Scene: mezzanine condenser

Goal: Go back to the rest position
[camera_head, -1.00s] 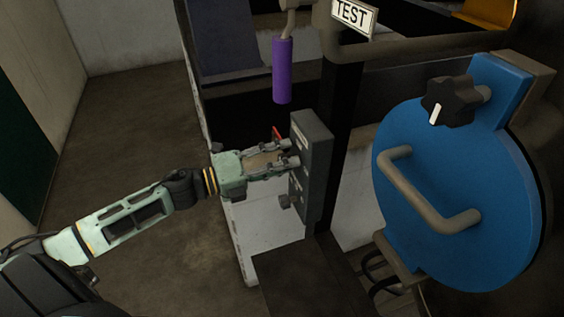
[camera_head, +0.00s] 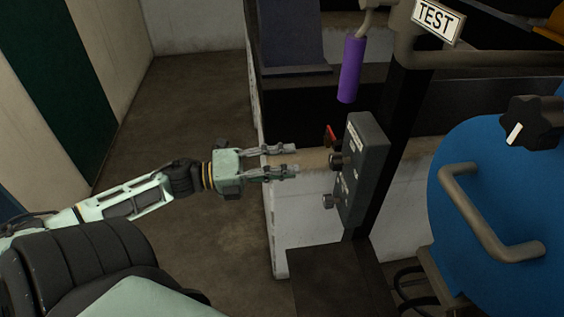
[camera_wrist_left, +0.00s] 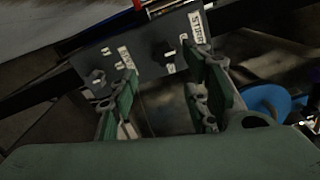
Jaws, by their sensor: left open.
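My left gripper (camera_head: 294,161) is open and empty in the head view. Its fingers point right toward a dark grey control box (camera_head: 366,165), with a gap between fingertips and box. The box carries a black knob (camera_head: 337,160), a lower grey knob (camera_head: 329,201) and a red lever (camera_head: 331,133). My right gripper does not show in either view.
A blue round door (camera_head: 465,245) with a grey handle (camera_head: 490,220) and black star knob (camera_head: 533,122) stands at the right. A purple grip (camera_head: 351,70) hangs above the box, near a TEST sign (camera_head: 437,19). The floor at left (camera_head: 185,110) is clear.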

